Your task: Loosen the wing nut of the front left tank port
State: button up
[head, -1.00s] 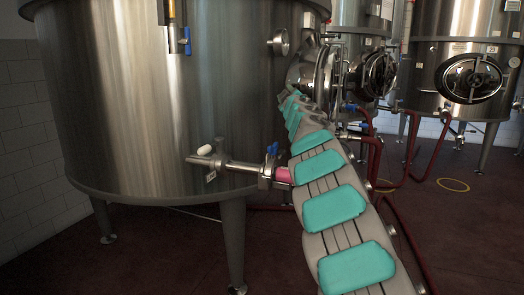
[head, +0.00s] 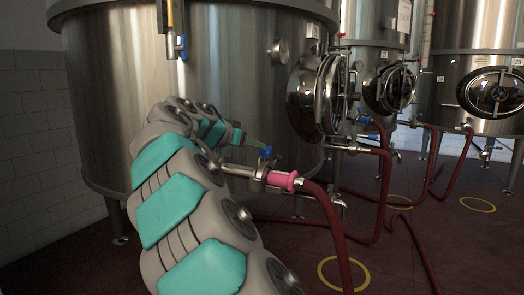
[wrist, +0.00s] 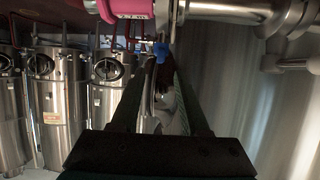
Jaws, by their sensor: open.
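The front left tank's port (head: 240,170) is a steel pipe with a blue valve handle (head: 265,152), a clamp joint (head: 259,181) and a pink hose coupling (head: 282,180). I cannot make out the wing nut in either view. The wrist view is upside down. There my gripper (wrist: 160,62) is open, with two long dark fingers and nothing clearly between them. The blue handle (wrist: 161,50) shows near the fingertips, and the pink coupling (wrist: 125,8) is at the top edge.
The big steel tank (head: 240,80) stands close behind my arm. Its round door (head: 320,95) juts out right of the port. A red hose (head: 328,220) drops from the coupling to the floor. More tanks stand at the right, with hoses and yellow floor rings (head: 343,272).

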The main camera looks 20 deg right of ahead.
aim_at(266, 154)
jog(key=x, duration=0.7)
jog(key=shift+w+d, duration=0.1)
jog(key=shift+d, duration=0.2)
grip_shut()
